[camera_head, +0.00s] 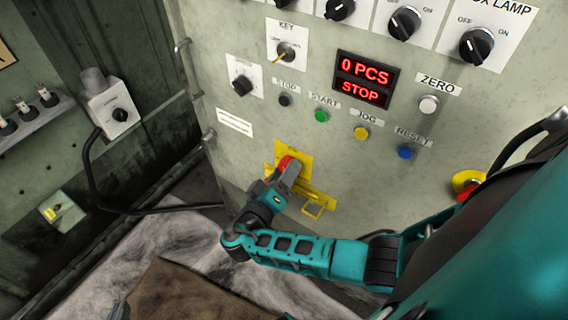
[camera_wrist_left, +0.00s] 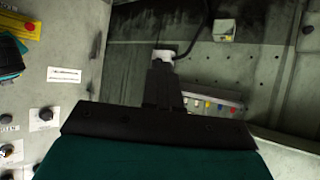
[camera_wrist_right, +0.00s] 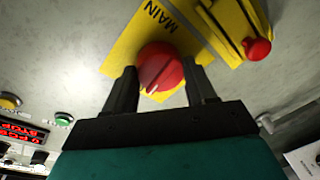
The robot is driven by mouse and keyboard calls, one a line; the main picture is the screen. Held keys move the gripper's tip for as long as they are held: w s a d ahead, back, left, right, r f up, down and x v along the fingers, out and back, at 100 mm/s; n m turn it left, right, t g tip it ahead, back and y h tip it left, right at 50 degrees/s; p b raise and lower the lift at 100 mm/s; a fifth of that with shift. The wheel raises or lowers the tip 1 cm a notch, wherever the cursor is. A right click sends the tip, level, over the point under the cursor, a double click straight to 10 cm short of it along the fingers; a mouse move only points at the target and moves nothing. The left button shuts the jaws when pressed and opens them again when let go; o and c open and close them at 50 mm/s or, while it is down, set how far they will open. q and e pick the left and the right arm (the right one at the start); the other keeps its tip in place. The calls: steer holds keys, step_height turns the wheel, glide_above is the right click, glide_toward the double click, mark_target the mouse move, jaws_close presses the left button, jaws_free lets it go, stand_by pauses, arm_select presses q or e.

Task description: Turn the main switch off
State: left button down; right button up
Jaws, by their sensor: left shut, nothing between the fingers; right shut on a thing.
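The main switch is a round red knob on a yellow plate marked MAIN, low on the grey control panel. In the head view the knob (camera_head: 284,163) is partly covered by my right gripper (camera_head: 291,176). In the right wrist view the red main switch (camera_wrist_right: 160,66) sits between the fingers of my right gripper (camera_wrist_right: 160,84), which is shut on it. A pale pointer line on the knob slants across it. My left gripper (camera_wrist_left: 163,72) is shut and empty, pointing toward the left wall; I do not see it in the head view.
Several buttons, a red display (camera_head: 364,81) and knobs are above. A grey box with a knob (camera_head: 119,114) and cable is on the left wall. An emergency stop (camera_head: 466,183) is at right.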

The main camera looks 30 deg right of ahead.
arm_select(q)
steer(key=a+r+p, duration=0.1)
steer(key=p, duration=0.1)
steer(key=s+a+r+p, duration=0.1)
steer(key=p, duration=0.2)
steer(key=shift+s+a+y, duration=0.15)
steer(key=shift+s+y, duration=0.1)
steer(key=shift+y, duration=0.15)
arm_select(e)
steer(key=n+g, duration=0.1)
steer(key=n, duration=1.4)
steer(key=shift+w+g, duration=0.2)
steer(key=shift+g, duration=0.2)
steer(key=shift+n, duration=0.3)
steer(key=o, duration=0.8)
arm_select(q)
steer(key=shift+w+r, duration=0.1)
steer(key=shift+r, duration=0.05)
arm_select(e)
steer(key=shift+o, duration=1.2)
